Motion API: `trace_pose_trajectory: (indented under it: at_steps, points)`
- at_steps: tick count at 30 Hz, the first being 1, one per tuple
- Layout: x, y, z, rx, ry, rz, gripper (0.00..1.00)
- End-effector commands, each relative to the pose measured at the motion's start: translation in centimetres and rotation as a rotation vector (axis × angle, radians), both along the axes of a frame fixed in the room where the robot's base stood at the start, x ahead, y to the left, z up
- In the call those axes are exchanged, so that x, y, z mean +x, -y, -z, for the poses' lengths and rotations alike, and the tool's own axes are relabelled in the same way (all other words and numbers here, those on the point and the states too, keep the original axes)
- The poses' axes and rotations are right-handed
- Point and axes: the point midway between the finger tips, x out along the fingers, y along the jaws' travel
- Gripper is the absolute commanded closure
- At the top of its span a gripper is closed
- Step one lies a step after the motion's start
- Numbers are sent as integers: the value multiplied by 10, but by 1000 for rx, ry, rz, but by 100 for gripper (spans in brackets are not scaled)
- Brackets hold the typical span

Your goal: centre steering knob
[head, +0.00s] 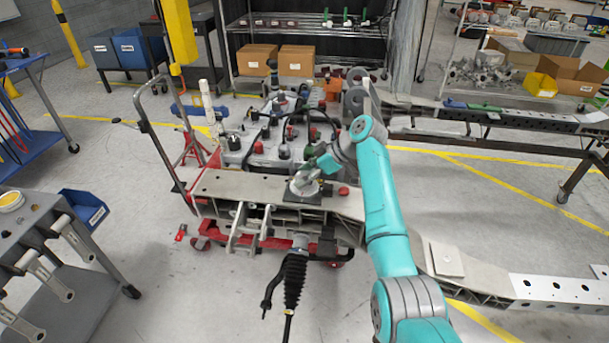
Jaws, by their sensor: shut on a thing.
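The steering knob looks like a pale grey round piece (302,187) on a dark square plate (312,198), on top of the chassis fixture beam (245,187). My gripper (308,174) comes down from the upper right and is shut on the knob. The fingertips are small here and partly merge with the knob, so the exact contact is hard to see. I cannot tell the knob's exact turn angle. A red round button or cap (343,191) sits just right of the plate.
Behind the beam stands a grey block with several dark and red fittings (262,150). A black ribbed boot on a rod (295,280) hangs in front. A cart handle (150,125) rises at left. A grey tool cart (55,270) stands front left.

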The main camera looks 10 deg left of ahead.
Motion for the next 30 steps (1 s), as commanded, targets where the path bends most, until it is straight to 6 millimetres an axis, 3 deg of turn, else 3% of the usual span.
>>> trace_pose_trajectory:
  at_steps: [17,18,20,30]
  points:
    - [0,0,1,-2,-1,-30,78]
    - [0,0,1,-2,-1,-30,36]
    - [0,0,1,-2,-1,-30,21]
    - [0,1,0,-1,0,-30,18]
